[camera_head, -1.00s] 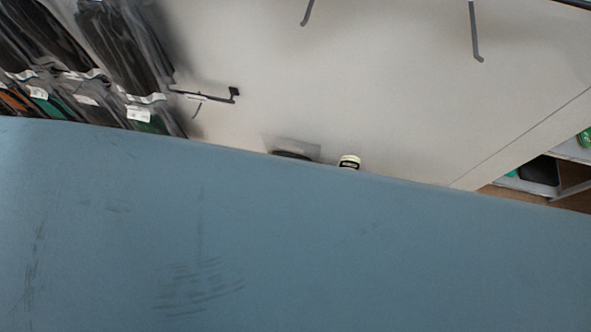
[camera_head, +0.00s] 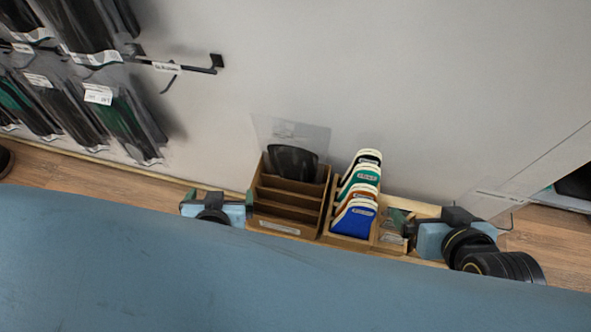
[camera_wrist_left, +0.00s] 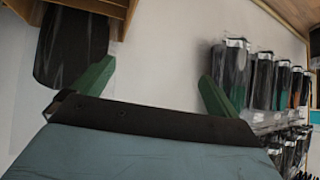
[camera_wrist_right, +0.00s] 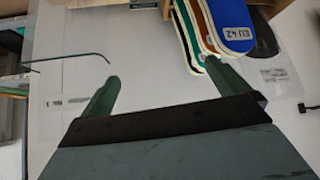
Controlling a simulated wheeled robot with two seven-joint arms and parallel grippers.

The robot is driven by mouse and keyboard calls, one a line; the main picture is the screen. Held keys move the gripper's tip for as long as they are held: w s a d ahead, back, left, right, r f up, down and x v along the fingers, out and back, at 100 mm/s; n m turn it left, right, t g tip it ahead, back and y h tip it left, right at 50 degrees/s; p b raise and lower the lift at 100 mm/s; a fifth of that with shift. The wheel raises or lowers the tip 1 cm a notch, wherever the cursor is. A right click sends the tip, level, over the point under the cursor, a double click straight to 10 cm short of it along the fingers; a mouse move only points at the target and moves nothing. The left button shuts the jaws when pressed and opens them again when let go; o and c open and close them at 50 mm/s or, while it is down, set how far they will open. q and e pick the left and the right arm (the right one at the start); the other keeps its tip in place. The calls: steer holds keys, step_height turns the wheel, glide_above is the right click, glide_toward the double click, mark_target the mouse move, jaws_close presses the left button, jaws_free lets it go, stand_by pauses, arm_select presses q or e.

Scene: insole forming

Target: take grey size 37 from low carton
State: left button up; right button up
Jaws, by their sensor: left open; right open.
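In the head view a brown stepped carton (camera_head: 285,212) has a dark insole (camera_head: 293,162) upright at its back, in front of a clear sheet. Beside it a carton (camera_head: 331,232) holds black, green, brown and blue insoles (camera_head: 353,219). A small low carton (camera_head: 392,236) is at their right, partly hidden by my right gripper (camera_head: 409,222). I cannot make out a grey size 37. My right gripper is open; in the right wrist view its fingers (camera_wrist_right: 162,72) are empty below a blue insole (camera_wrist_right: 231,27) marked EU 42. My left gripper (camera_head: 220,197) is open and empty, left of the stepped carton.
Bagged insoles (camera_head: 112,120) hang on wall hooks at the left. A bare hook (camera_head: 190,67) sticks out beside them. A pale wall stands close behind the cartons. Wooden floor (camera_head: 560,240) shows at the right.

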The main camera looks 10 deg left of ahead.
arm_select(q)
steer(key=d+t+h, duration=0.1)
steer(key=d+t, duration=0.2)
steer(key=d, duration=0.3)
steer(key=m+t+h, duration=0.1)
steer(key=m+h, duration=0.1)
steer(key=h, duration=0.2)
glide_toward(291, 168)
steer(key=b+x, duration=0.1)
steer(key=x, duration=0.6)
steer(key=shift+w+d, duration=0.1)
steer(key=shift+w+f, duration=0.15)
steer(key=shift+w, duration=0.35)
steer(key=c, duration=1.1)
arm_select(e)
steer(key=w+a+r+t+y, duration=0.2)
steer(key=w+r+t, duration=0.4)
steer(key=r, duration=0.5)
steer(key=shift+a+t+y, duration=0.3)
steer(key=shift+a+t, duration=0.5)
steer(key=shift+a, duration=0.1)
